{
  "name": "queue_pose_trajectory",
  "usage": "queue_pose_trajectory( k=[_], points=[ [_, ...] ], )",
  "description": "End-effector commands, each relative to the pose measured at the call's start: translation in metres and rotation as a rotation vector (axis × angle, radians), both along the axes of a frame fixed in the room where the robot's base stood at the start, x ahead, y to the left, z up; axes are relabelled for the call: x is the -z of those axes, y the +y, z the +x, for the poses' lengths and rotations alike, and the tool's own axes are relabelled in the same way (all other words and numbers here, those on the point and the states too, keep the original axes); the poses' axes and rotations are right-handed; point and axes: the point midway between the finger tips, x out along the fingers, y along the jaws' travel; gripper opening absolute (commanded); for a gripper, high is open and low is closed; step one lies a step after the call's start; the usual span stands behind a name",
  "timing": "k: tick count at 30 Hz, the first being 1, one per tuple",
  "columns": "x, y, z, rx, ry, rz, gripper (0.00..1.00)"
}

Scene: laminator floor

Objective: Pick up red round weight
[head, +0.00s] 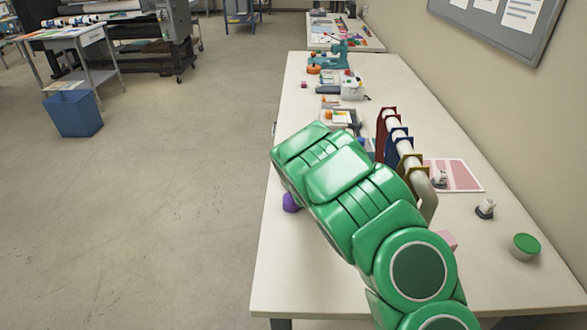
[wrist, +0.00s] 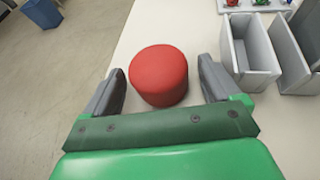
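The red round weight (wrist: 158,76) is a short cylinder standing upright on the pale tabletop in the wrist view. My gripper (wrist: 161,66) is open, with one grey finger on each side of the weight. Gaps show between the weight and both fingers, so neither visibly touches it. I cannot tell how far the fingers are above the table. In the head view, my green arm reaches over the table (head: 283,260); I cannot make out the weight or the gripper there.
Grey open bins (wrist: 248,62) stand right of my gripper. A rack with coloured panels (head: 397,150) stands right of my arm. A purple object (head: 290,203) is by the left table edge. A green-topped round container (head: 524,247) is front right. A blue bin (head: 73,113) stands on the floor.

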Motion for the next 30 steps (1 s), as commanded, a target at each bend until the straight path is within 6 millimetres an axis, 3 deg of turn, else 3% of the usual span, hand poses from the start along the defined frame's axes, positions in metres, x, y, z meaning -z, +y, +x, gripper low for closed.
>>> queue_pose_trajectory(
  k=[2, 13, 23, 30],
  points=[
    [0.000, 0.000, 0.000, 0.000, 0.000, 0.000, 0.77],
    [0.000, 0.000, 0.000, 0.000, 0.001, 0.000, 0.21],
    [-0.002, 0.000, 0.000, 0.000, 0.000, -0.001, 0.19],
    [-0.019, -0.001, 0.000, 0.001, -0.002, -0.001, 0.19]
  ],
)
